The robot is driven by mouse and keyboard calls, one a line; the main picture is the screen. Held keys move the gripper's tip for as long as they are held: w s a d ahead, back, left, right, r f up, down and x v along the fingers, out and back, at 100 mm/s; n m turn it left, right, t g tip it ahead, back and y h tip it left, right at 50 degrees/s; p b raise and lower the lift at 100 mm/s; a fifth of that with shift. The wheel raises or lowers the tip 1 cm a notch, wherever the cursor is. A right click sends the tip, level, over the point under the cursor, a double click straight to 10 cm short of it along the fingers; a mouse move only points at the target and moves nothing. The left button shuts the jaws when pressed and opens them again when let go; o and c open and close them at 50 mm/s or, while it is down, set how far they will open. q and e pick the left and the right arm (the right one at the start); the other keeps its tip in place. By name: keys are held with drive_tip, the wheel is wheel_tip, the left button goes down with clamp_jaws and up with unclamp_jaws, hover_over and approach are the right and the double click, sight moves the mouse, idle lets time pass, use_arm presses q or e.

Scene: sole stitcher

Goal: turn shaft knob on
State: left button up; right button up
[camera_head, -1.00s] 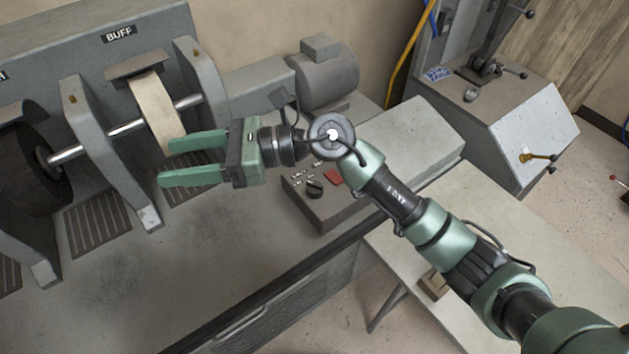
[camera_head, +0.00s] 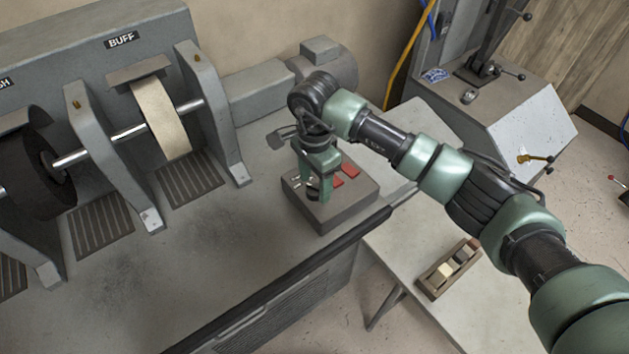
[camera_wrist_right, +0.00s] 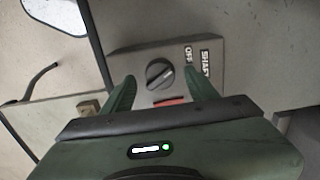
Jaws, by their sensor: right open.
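In the head view the right gripper (camera_head: 318,190) points down over the control box (camera_head: 338,213) and largely hides the knob. My left gripper is not in view.
Red buttons (camera_head: 350,169) sit beside the gripper on the box. The buffing wheel (camera_head: 160,118) and its shaft stand to the left. A small wooden tray (camera_head: 432,290) lies on the lower table at right. The bench front is clear.

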drive_tip(key=shift+f, duration=0.6)
drive_tip(key=shift+c, duration=0.3)
clamp_jaws()
